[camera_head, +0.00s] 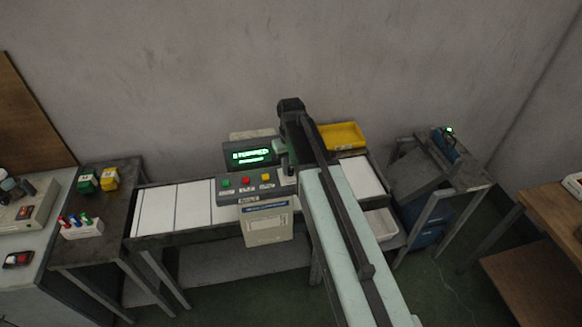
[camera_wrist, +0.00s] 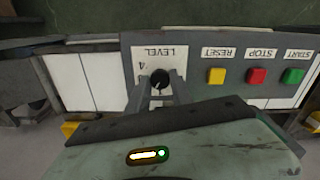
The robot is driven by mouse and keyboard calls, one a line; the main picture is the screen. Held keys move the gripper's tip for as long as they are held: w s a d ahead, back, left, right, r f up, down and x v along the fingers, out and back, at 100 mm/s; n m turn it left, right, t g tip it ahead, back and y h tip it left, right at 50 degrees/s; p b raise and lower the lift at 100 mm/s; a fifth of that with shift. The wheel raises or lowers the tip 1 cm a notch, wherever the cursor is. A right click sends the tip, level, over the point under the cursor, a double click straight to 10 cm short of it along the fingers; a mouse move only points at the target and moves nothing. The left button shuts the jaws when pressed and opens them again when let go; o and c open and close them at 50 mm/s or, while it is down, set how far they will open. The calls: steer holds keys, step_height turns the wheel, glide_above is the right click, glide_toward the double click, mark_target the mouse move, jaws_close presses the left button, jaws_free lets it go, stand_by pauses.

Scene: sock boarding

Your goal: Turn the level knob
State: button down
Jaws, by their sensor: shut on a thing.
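The level knob (camera_wrist: 160,77) is a round black knob on a grey control panel (camera_wrist: 203,95). It sits below an upside-down LEVEL label with a 4 beside it in the wrist view. A pale line marks the knob's face. My gripper (camera_wrist: 159,86) has its two grey fingers on either side of the knob and is shut on it. In the head view my arm covers the knob, and the panel (camera_head: 227,198) shows to the left of the arm.
Yellow (camera_wrist: 217,76), red (camera_wrist: 256,76) and green (camera_wrist: 293,76) buttons sit beside the knob. A lit green display (camera_head: 250,155) stands behind the panel. A yellow bin (camera_head: 343,136) is right of my arm. White conveyor slats (camera_head: 173,209) extend left.

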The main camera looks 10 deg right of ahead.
mark_target(291, 170)
steer(key=n, duration=0.6)
steer(key=shift+n, duration=0.3)
stand_by(0.5)
steer(key=c, duration=1.1)
jaws_free()
step_height(291, 170, up, 8)
steer(key=p, duration=0.8)
steer(key=shift+f, duration=0.1)
